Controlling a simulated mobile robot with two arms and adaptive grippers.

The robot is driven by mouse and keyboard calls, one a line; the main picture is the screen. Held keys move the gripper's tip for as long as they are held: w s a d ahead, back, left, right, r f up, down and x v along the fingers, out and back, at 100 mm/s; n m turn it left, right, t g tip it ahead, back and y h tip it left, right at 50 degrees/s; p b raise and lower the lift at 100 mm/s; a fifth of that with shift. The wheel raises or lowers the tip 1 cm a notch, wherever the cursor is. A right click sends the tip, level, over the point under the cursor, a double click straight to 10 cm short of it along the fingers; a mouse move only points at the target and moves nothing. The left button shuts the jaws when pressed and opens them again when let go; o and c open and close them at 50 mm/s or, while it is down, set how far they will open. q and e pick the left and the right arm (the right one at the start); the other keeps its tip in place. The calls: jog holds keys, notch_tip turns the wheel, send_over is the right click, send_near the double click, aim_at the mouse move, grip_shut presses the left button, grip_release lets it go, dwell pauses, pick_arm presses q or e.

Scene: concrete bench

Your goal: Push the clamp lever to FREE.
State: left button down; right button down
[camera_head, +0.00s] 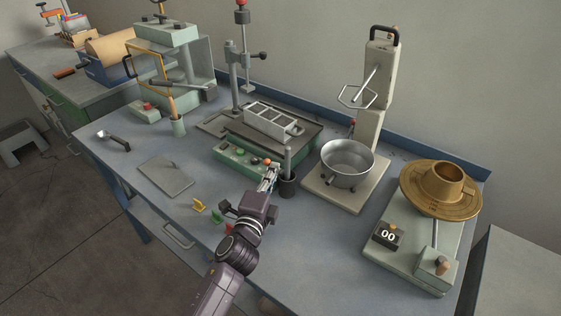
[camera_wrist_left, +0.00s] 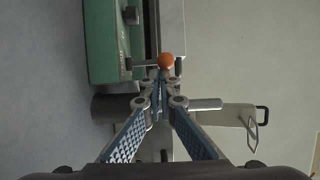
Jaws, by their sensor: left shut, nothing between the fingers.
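The clamp lever shows as an orange ball knob (camera_head: 267,161) at the front right of the green machine (camera_head: 236,160); its arm is mostly hidden by my gripper. In the wrist view the knob (camera_wrist_left: 166,61) sits just beyond my fingertips. My left gripper (camera_head: 270,169) is shut and empty, its tips right at the knob. I cannot tell whether they touch it. In the wrist view the closed fingers (camera_wrist_left: 160,82) overlap the area below the knob. No FREE marking is legible.
A dark cylinder with a grey post (camera_head: 287,187) stands close right of my gripper. A metal mould (camera_head: 268,121) lies on the machine. A steel bowl (camera_head: 347,165) stands to the right, and yellow and green tags (camera_head: 199,205) lie to the left. The front left bench is fairly clear.

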pick_arm(q)
jog(key=shift+s+a+f, duration=0.1)
jog(key=v, duration=1.2)
dwell(0.5)
